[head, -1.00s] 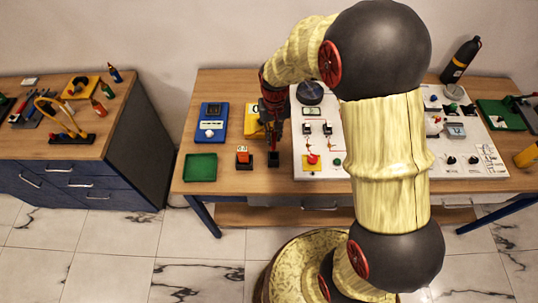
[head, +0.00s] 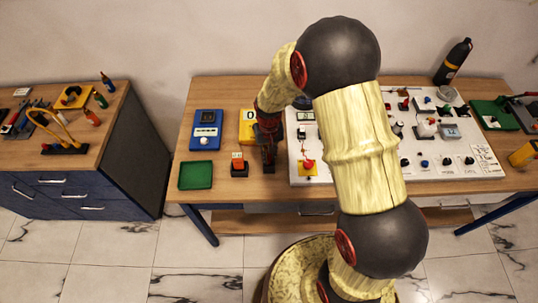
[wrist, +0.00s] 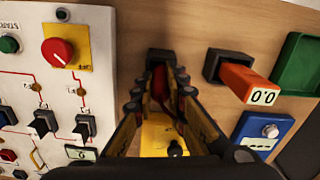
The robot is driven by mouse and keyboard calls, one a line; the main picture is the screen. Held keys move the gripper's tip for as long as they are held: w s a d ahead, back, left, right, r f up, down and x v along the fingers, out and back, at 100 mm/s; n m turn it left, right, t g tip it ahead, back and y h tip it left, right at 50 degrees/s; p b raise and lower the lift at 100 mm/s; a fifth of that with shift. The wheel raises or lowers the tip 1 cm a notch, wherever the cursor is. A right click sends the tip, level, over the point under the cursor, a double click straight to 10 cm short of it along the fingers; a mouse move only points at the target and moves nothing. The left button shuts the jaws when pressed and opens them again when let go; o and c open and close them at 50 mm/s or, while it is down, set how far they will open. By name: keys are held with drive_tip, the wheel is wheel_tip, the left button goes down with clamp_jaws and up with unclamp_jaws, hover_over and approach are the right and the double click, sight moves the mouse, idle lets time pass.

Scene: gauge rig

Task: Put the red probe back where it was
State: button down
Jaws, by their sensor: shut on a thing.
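The red probe (wrist: 159,84) shows in the wrist view between the two black fingers of my gripper (wrist: 158,88). My gripper is shut on it, and the fingers hide much of its body. A dark holder (wrist: 160,58) lies just beyond the fingertips. I cannot tell whether the probe's end is inside it or only above it. In the head view my gripper (head: 268,155) points down at the table, between the orange block and the white panel.
An orange block with a 0.0 display (wrist: 249,84) stands in a dark socket close by. A yellow meter (head: 247,127), blue meter (head: 206,130) and green tray (head: 195,175) are around it. The white panel (head: 310,140) with a red knob (wrist: 57,52) is on the other side.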

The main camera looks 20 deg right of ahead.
drive_tip(key=c, duration=1.8)
unclamp_jaws()
drive_tip(key=shift+f, duration=0.1)
wheel_tip(320, 180, up, 12)
drive_tip(key=shift+r+p, duration=0.1)
drive_tip(key=shift+p, duration=0.45)
drive_tip(key=s+r+t, duration=0.2)
drive_tip(key=s+r, duration=0.2)
drive_tip(key=r, duration=0.6)
drive_tip(key=s+r+n+t, duration=0.1)
drive_tip(key=s+r, duration=0.5)
drive_tip(key=s, duration=0.3)
drive_tip(key=s+r+t, duration=0.2)
drive_tip(key=s+r, duration=0.4)
drive_tip(key=s, duration=0.3)
drive_tip(key=shift+r+n+t, duration=0.3)
drive_tip(key=shift+r+n, duration=0.05)
drive_tip(key=shift+n, duration=0.05)
